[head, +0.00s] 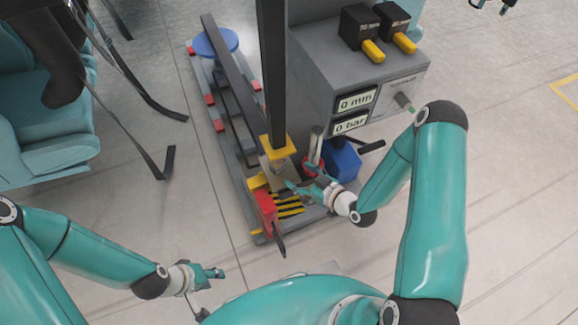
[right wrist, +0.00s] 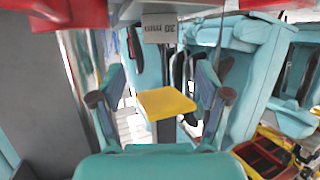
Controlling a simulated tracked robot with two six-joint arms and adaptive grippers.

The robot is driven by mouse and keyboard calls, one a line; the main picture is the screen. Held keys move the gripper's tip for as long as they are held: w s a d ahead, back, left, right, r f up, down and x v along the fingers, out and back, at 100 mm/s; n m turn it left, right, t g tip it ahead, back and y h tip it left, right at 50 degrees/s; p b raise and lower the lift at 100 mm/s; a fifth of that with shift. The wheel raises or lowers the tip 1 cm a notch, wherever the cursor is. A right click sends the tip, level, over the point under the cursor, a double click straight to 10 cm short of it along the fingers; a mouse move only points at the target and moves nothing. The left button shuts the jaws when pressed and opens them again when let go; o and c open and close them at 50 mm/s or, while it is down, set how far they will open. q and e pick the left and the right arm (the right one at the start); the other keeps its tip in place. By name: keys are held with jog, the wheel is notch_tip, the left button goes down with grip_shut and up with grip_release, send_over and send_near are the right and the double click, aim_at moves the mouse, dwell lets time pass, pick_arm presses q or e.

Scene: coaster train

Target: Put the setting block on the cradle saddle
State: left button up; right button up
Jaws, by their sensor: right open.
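In the head view a grey-beige block (head: 277,170) is just below a yellow plate (head: 278,147) at the lower end of a dark post. That plate (right wrist: 165,103) shows between my finger pads in the wrist view. I cannot tell which part is the cradle saddle. My right gripper (head: 302,187) is open and empty, close to the block's right side. My left gripper (head: 214,273) is empty, away at the lower left; its finger gap is unclear.
A grey console (head: 345,75) with 0 mm and 0 bar displays stands behind on the right. A red part (head: 267,207) and a black-and-yellow striped area (head: 288,205) are near my right gripper. Teal seats (head: 45,130) with hanging straps are at the left.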

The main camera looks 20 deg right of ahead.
jog(key=s+a+f+m+g, duration=0.2)
jog(key=s+g, duration=0.4)
jog(key=s, duration=0.3)
jog(key=s+a+f+m+g+h, duration=0.1)
jog(key=s+a+f+m+g, duration=0.1)
jog(key=s+a+m+g, duration=0.3)
jog(key=s+a+g, duration=0.1)
jog(key=s, duration=0.3)
jog(key=shift+h, duration=0.3)
